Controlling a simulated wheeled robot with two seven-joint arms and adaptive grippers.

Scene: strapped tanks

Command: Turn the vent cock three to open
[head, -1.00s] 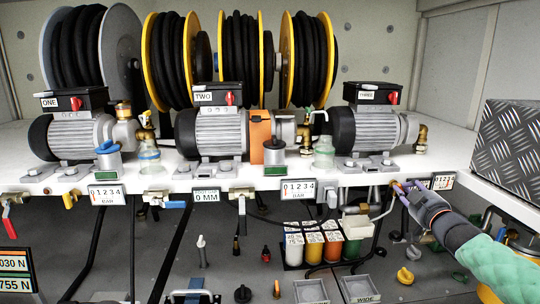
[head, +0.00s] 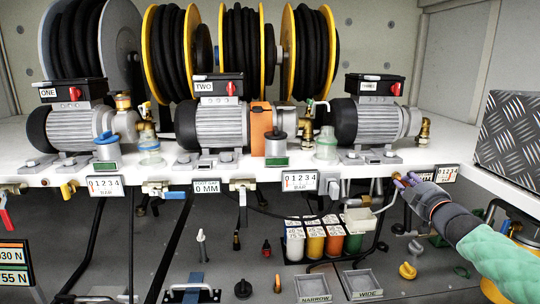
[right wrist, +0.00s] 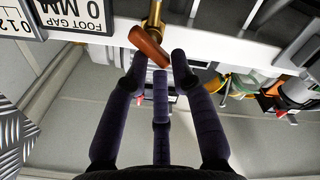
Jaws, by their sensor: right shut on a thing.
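The vent cock under pump three shows in the right wrist view as a brass stem (right wrist: 154,20) with an orange-brown lever (right wrist: 149,46), which lies slanted. In the head view the cock sits below the white bench edge, mostly hidden by my right gripper (head: 399,181). In the right wrist view my right gripper (right wrist: 160,68) has its dark fingers closed around the lower end of the lever. Pump three (head: 372,122), grey with a black end and labelled box, stands on the bench above. My left gripper is in neither current view.
A gauge (head: 445,174) hangs right of the gripper, and a foot gap display (right wrist: 78,15) is close to it. Colored bottles (head: 315,242) and trays (head: 360,283) are below. Pumps one (head: 78,130) and two (head: 221,130) stand left.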

